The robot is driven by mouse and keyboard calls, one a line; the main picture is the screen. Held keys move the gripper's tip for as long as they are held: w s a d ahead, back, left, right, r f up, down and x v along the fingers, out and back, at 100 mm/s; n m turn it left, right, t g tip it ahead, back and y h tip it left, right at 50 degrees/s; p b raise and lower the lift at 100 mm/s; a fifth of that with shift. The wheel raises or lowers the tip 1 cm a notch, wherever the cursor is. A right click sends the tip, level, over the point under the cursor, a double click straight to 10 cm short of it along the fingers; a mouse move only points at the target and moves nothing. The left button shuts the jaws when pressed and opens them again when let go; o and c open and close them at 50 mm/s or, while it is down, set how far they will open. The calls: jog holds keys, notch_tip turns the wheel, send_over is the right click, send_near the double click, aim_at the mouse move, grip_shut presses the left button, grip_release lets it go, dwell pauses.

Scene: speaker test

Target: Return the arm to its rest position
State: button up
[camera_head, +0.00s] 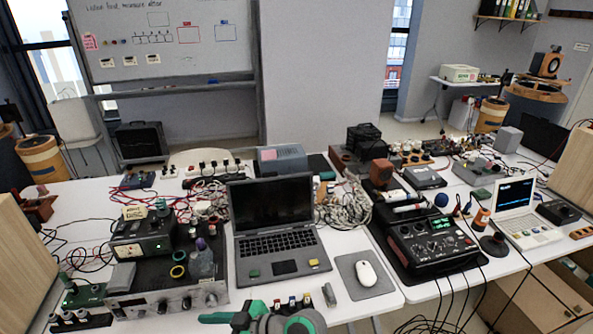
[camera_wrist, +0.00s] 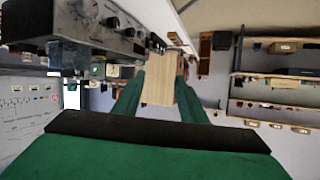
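My gripper (camera_head: 225,319) shows at the bottom edge of the head view, in green and grey, in front of the near edge of the table. Part of my arm is cut off by the frame. In the wrist view my gripper (camera_wrist: 160,82) has its two green fingers apart. A light wooden panel (camera_wrist: 158,92) shows in the gap, seemingly beyond the fingers, and nothing is visibly gripped.
A grey instrument (camera_head: 165,301) stands on the table close to my gripper, left of a laptop (camera_head: 274,232). A mouse (camera_head: 366,274) and a black mixer (camera_head: 432,240) lie further right. Wooden cabinets (camera_head: 22,274) stand at both sides. Cables hang at the right front.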

jog(key=s+d+f+m+t+h, duration=0.2)
jog(key=d+f+m+t+h, duration=0.15)
jog(key=f+m+t, duration=0.55)
jog(key=s+d+f+m+h, duration=0.5)
jog(key=s+d+f, duration=0.2)
jog(key=d+f, duration=0.15)
jog(key=s+d+r+m+t+h, duration=0.15)
jog(key=s+d+h, duration=0.25)
jog(key=s+d, duration=0.5)
jog(key=s+r+t+h, duration=0.1)
jog(key=s+r+t, duration=0.1)
jog(key=s+r, duration=0.6)
jog(key=shift+s+d, duration=0.25)
jog(key=shift+s, duration=0.85)
jog(key=shift+s+a+t, duration=0.1)
jog(key=shift+t, duration=0.15)
